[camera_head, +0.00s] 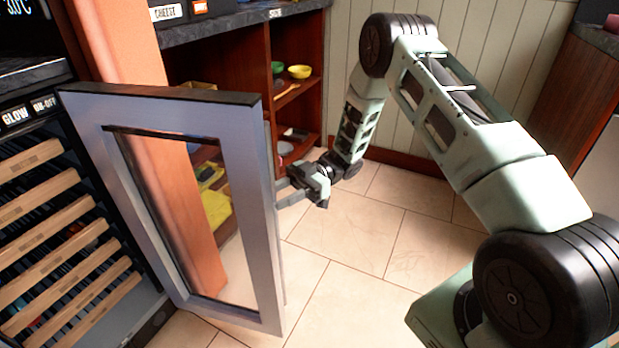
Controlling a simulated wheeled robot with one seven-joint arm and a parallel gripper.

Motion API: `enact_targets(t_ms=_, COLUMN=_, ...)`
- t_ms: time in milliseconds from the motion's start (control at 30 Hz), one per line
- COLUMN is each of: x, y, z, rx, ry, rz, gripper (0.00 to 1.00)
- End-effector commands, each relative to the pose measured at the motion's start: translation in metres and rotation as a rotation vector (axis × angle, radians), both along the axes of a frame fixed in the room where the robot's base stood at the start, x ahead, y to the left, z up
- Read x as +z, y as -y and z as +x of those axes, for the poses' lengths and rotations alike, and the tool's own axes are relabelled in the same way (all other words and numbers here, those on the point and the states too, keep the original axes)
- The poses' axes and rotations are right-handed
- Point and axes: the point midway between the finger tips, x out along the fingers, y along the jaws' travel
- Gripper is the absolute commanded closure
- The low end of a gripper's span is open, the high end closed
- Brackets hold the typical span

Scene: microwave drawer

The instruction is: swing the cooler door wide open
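The cooler door (249,210) is a grey frame around a glass pane. It stands swung out from the cooler (60,240) at the left, well open, with wooden shelf fronts showing inside. My gripper (283,190) is at the door's outer right edge, about halfway up, beside or touching it. The fingertips are partly hidden by the door's edge, so I cannot tell whether they are open or shut, or whether they hold a handle.
A dark red shelf unit (312,100) with a yellow bowl (299,71) and other small items stands behind the door. A wooden cabinet (570,100) is at the right. The tiled floor (345,235) between is clear.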

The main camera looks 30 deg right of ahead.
Motion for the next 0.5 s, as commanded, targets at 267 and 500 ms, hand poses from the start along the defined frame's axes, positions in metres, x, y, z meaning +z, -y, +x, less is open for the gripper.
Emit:
enact_targets(t_ms=267, x=0.001, y=0.064, z=0.012, rx=-0.003, ry=0.0, rz=-0.001, gripper=0.61)
enact_targets(t_ms=500, x=0.0, y=0.117, z=0.021, rx=-0.002, ry=0.0, rz=-0.002, gripper=0.61)
